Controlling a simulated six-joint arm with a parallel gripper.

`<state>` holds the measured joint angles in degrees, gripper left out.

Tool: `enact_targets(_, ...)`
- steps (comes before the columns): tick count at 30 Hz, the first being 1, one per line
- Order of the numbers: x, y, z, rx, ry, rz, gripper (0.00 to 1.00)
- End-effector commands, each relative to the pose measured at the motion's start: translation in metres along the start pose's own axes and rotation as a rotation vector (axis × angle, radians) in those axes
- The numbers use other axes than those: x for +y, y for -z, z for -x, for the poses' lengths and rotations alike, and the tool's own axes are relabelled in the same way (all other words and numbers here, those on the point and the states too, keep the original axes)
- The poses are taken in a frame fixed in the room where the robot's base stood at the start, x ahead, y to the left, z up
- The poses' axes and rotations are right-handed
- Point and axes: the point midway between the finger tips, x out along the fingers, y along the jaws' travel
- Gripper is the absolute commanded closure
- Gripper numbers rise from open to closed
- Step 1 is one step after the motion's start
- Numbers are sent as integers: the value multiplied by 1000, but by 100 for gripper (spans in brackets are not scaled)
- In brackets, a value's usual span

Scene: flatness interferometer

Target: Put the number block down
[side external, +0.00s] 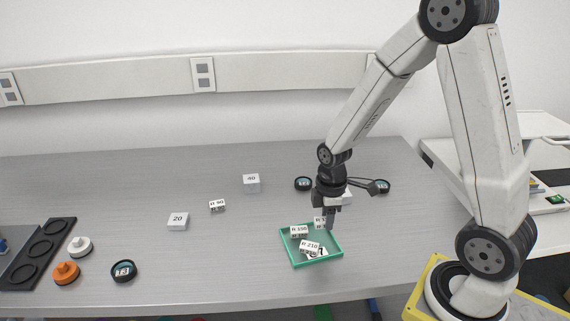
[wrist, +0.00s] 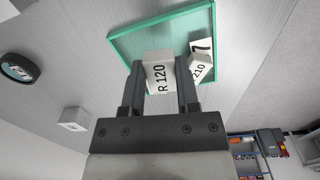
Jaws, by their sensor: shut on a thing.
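My gripper (side external: 326,224) is shut on a white number block marked R 120 (wrist: 158,76), which sits between the two fingers in the wrist view. In the side view the block (side external: 319,222) is partly hidden by my gripper, at the back right part of a green tray (side external: 283,247). The tray rim also shows in the wrist view (wrist: 150,26). Other white blocks lie in the tray, among them R 150 (side external: 299,230) and R 210 (side external: 309,245). R 210 is tilted in the wrist view (wrist: 201,70). I cannot tell whether the held block touches the tray floor.
Blocks marked 20 (side external: 178,221), 40 (side external: 251,182) and R 90 (side external: 217,206) stand left of the tray. Dark round pieces lie behind it (side external: 303,184) and at front left (side external: 124,271). White (side external: 80,247) and orange knobs (side external: 66,273) stand beside a black rack (side external: 42,252).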

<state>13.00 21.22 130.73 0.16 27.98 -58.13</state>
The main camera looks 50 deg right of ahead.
Motion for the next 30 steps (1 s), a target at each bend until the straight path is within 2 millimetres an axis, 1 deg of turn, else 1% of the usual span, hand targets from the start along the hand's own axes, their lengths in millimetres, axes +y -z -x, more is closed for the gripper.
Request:
enact_targets(8, 0, 0, -5, 0, 1, 0, 100)
enact_targets(19, 0, 0, -34, -1, 1, 0, 100)
enact_targets(30, 0, 0, -36, 1, -1, 0, 100)
